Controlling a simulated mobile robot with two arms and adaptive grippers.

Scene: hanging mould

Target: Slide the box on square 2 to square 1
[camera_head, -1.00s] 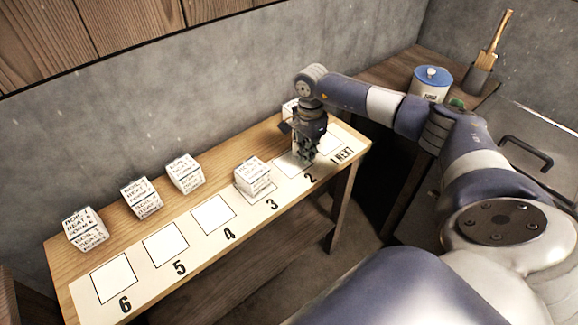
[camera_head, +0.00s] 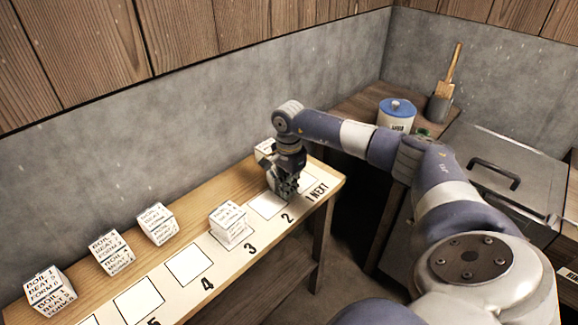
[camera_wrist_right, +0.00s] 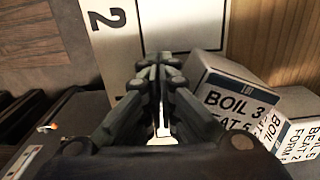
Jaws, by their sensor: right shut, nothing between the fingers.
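My right gripper (camera_head: 287,190) is shut and empty, low over the numbered strip between square 2 and square 1. Square 2 (camera_head: 266,206) shows bare white just left of the fingers; it is also bare in the right wrist view (camera_wrist_right: 185,22). Square 1 (camera_head: 309,180) is partly hidden by the gripper. A white labelled box (camera_head: 264,149) stands behind the gripper, towards the wall, partly hidden. In the right wrist view, a box marked BOIL 3 (camera_wrist_right: 228,92) is close to the right of the fingers, apparently with another box (camera_wrist_right: 300,135) beyond it. My left gripper is out of view.
A box (camera_head: 229,223) stands on square 3. Squares 4 (camera_head: 189,265) and 5 (camera_head: 138,302) are bare. Several boxes, such as this one (camera_head: 157,223), stand along the table's back. A blue-lidded pot (camera_head: 396,113) and a brush holder (camera_head: 438,108) are on the far counter.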

